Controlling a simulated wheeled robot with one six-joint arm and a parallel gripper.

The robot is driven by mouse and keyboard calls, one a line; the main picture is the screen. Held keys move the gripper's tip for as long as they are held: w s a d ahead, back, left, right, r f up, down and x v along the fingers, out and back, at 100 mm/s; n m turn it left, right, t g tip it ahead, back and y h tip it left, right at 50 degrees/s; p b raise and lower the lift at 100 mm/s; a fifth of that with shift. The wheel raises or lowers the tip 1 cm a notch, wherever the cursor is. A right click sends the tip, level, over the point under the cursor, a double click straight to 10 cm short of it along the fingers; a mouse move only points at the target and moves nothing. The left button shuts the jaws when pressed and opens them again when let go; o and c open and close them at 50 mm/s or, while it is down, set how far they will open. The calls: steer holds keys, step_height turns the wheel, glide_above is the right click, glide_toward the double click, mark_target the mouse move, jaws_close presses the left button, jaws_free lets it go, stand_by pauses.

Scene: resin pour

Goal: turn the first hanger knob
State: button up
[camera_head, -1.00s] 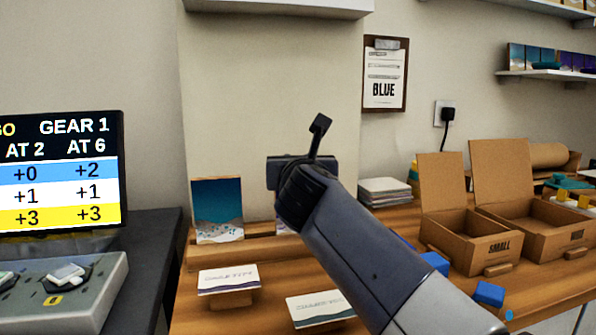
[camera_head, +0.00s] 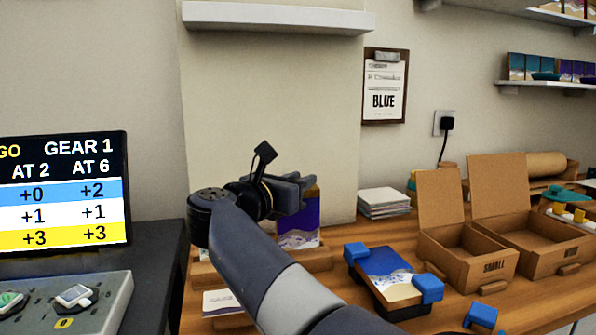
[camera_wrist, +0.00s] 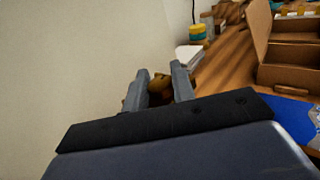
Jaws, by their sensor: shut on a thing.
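My gripper (camera_head: 298,190) is at the wall side of the bench, pointing right and away, in front of the pale wall panel. In the wrist view its two grey fingers (camera_wrist: 160,88) stand on either side of a small rounded, brass-coloured knob (camera_wrist: 160,79), and they are shut on it. The fingers hide part of the knob, and the head view does not show it. I cannot tell which hanger it belongs to. A purple-and-white art panel (camera_head: 300,232) stands upright just below and behind my gripper.
A panel with blue corner pieces (camera_head: 385,265) lies on the bench. Open cardboard boxes (camera_head: 468,268) stand right, beside a white stack (camera_head: 384,198). A clipboard reading BLUE (camera_head: 385,85) hangs on the wall. A screen (camera_head: 65,190) stands left. A shelf (camera_head: 280,17) is overhead.

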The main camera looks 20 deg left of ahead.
steer(key=shift+h, duration=0.3)
steer(key=o, duration=1)
steer(key=shift+c, duration=0.2)
steer(key=p+v, duration=0.2)
steer(key=v, duration=0.8)
steer(key=shift+s+a, duration=0.15)
steer(key=shift+s, duration=0.25)
steer(key=shift+r, duration=0.1)
